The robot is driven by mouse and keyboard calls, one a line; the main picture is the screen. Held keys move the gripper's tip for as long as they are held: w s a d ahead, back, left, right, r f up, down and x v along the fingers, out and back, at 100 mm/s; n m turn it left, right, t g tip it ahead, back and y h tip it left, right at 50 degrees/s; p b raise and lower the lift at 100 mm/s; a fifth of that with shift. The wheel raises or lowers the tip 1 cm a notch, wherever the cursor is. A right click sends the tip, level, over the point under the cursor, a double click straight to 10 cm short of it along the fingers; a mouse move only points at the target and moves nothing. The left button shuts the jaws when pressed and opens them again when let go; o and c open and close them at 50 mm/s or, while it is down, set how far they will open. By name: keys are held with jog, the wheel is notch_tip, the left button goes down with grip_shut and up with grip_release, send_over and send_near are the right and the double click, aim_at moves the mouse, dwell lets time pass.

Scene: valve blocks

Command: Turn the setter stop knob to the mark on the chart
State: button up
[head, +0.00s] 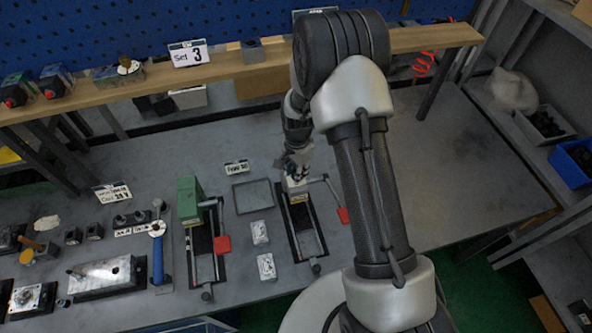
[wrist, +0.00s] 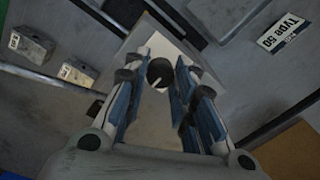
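A dark round knob with a pale pointer line (wrist: 160,71) sits on a light block face (wrist: 148,43) in the wrist view. My gripper (wrist: 160,80) has its two blue-padded fingers apart, one on each side of the knob, with a gap showing. In the head view my gripper (head: 297,168) points down over a block (head: 298,197) in the right-hand vise (head: 308,238); the knob is hidden there. A white card reading "Set 3" (head: 188,53) stands on the wooden shelf.
A second vise (head: 205,255) with a green block (head: 188,200) stands to the left. Two small grey blocks (head: 260,233) (head: 266,267) and an empty square tray (head: 253,197) lie between. A "Type 50" label (wrist: 281,31) is nearby. The bench at right is clear.

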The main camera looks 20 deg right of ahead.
grip_shut()
jog(key=shift+n, duration=0.3)
jog(key=n+b, duration=0.1)
jog(key=n, duration=0.1)
jog(key=shift+n+b, duration=0.3)
jog(key=shift+n, duration=0.1)
jog(key=n+b, duration=0.1)
jog(key=n, duration=0.3)
jog(key=shift+w+b, duration=0.1)
jog(key=shift+b, duration=0.25)
jog(key=n+b, duration=0.1)
jog(key=n, duration=0.4)
jog(key=shift+n, duration=0.4)
jog(key=shift+n+g+b, duration=0.3)
jog(key=shift+n+b, duration=0.4)
jog(key=shift+n, duration=1.6)
